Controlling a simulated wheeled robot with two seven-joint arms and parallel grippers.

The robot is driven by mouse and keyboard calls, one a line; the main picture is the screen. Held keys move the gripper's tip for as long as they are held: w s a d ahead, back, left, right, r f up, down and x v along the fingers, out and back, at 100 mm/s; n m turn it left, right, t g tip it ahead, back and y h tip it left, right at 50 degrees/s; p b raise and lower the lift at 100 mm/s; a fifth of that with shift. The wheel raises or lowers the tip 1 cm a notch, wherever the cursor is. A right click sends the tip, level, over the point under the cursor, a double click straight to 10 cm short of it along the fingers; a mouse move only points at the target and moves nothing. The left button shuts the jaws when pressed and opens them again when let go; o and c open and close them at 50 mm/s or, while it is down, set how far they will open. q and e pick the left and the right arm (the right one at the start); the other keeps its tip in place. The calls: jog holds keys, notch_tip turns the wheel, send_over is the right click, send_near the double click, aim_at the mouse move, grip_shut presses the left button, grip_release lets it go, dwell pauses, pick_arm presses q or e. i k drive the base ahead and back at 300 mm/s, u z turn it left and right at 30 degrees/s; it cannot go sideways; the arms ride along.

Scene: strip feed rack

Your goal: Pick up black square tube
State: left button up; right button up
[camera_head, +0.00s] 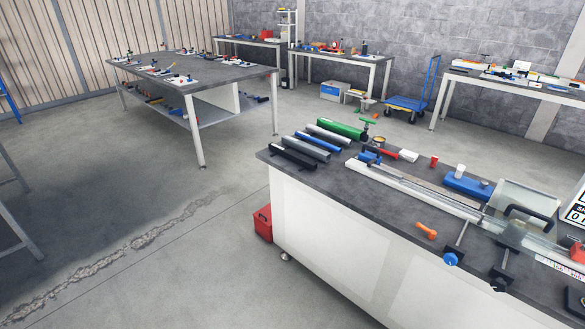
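A black square tube (293,157) lies on the dark top of the near workbench (345,183), close to its left corner. It is the nearest of a row of several tubes lying side by side. Behind it are a grey tube (306,149), a blue tube (318,142), another grey tube (328,134) and a thick green tube (342,129). Neither of my grippers is in view.
A long rail fixture (415,189) runs along the workbench, with an orange-handled tool (426,230) in front. A red box (263,223) stands on the floor by the bench's left end. Another table (195,72) stands further back left. The floor between is clear.

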aim_at(294, 156)
jog(key=u, duration=0.4)
jog(key=i, duration=0.4)
jog(key=u, duration=0.5)
jog(key=i, duration=2.2)
jog(key=z, duration=1.55)
jog(key=i, duration=0.65)
jog(key=z, duration=0.65)
